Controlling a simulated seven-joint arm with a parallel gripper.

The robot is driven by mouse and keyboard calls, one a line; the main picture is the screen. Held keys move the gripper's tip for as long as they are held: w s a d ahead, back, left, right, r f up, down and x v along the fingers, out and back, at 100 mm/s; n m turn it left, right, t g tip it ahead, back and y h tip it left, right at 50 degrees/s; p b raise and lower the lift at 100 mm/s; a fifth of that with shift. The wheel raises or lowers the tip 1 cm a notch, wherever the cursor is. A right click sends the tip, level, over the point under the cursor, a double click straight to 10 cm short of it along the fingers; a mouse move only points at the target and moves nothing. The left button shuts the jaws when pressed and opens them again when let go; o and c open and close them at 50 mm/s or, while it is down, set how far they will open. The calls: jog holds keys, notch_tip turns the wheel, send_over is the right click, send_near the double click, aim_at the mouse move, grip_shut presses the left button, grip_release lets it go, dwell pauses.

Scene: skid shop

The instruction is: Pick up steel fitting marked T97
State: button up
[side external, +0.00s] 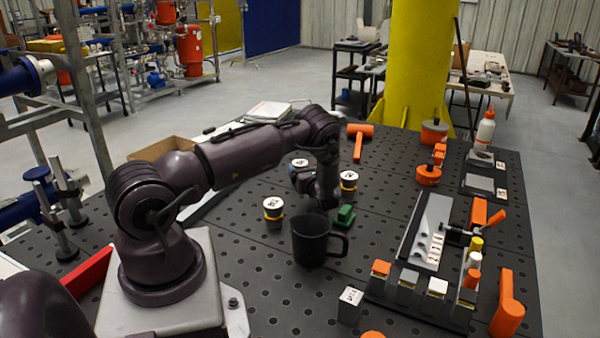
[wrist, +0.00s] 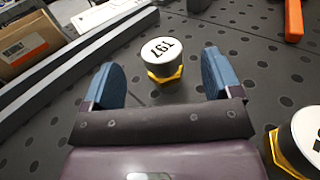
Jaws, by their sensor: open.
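The steel fitting marked T97 (wrist: 162,62) stands upright in the wrist view, with a white lettered top and a yellow band around its lower part. It appears to be the fitting just behind my gripper in the side external view (side external: 299,163). My gripper (wrist: 163,82) is open and empty. The fitting lies between and slightly beyond its two blue fingertips, with no clear contact. My gripper also shows in the side external view (side external: 303,184), low over the table, its fingers partly hidden.
Another fitting (wrist: 305,145) is close at lower right in the wrist view. Similar fittings (side external: 348,181) and (side external: 273,210) stand nearby. A green block (side external: 344,216), a black mug (side external: 312,240) and an orange hammer (side external: 358,140) surround my gripper. A cardboard box (wrist: 28,42) lies left.

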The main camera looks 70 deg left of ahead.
aim_at(301, 163)
jog(key=shift+f, duration=0.85)
jog(key=shift+a, duration=2.5)
jog(key=c, duration=1)
jog(key=shift+c, duration=0.5)
jog(key=shift+r, duration=0.15)
